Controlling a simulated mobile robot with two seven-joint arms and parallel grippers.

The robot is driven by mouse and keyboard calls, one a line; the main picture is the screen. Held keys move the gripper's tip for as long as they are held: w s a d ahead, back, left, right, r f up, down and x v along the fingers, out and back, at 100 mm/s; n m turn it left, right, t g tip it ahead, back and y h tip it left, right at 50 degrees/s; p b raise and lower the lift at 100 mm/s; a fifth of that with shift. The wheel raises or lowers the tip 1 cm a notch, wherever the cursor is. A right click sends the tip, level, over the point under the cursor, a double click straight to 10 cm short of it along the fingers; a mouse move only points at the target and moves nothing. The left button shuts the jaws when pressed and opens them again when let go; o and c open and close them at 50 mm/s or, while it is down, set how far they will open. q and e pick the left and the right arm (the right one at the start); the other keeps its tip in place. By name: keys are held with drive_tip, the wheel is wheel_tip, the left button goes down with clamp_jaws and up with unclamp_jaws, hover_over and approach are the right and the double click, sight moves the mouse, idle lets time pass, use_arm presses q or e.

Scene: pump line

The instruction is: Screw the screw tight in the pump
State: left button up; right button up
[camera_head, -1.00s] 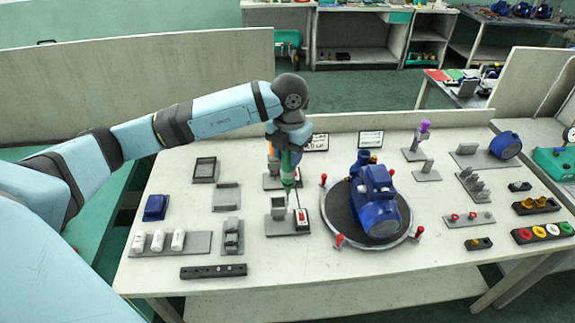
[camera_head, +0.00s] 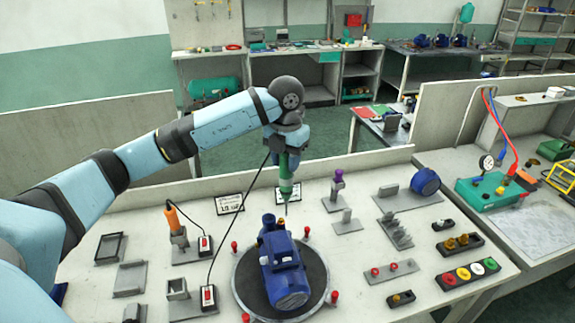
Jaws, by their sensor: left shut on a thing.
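The blue pump (camera_head: 284,272) sits on a dark round turntable (camera_head: 246,287) with a light rim and red knobs around it. My left gripper (camera_head: 289,155) is shut on a green electric screwdriver (camera_head: 286,178), held upright with its thin bit pointing down. The bit tip is above and behind the pump, near its upright blue port (camera_head: 269,223), and looks apart from it. A black cable runs from the driver down to a switch box. I cannot make out a screw in the pump or on the bit. My right gripper is not in view.
An orange screwdriver (camera_head: 174,220) stands in a holder at left, beside an empty holder (camera_head: 177,289) and a switch box (camera_head: 208,297). A purple-topped tool (camera_head: 338,180), grey fixtures and a colour-button tray (camera_head: 467,273) stand at right. A low panel closes the table's back.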

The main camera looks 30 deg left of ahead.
sight(285, 182)
use_arm(q)
drive_tip(key=shift+s+a, duration=0.1)
drive_tip(key=shift+s, duration=0.05)
drive_tip(key=shift+s+f+b, duration=0.1)
drive_tip(key=shift+f+b, duration=0.2)
drive_tip(key=shift+f, duration=0.1)
wheel_tip(285, 182, down, 2)
drive_tip(key=shift+f+b, duration=0.1)
drive_tip(key=shift+b, duration=0.45)
drive_tip(key=shift+f+b, duration=0.45)
drive_tip(key=shift+f, duration=0.5)
drive_tip(key=shift+f+b, duration=0.45)
drive_tip(key=shift+f, duration=0.05)
drive_tip(key=shift+f+b, duration=0.5)
drive_tip(key=shift+b, duration=0.25)
idle(2.5)
drive_tip(key=shift+r, duration=0.1)
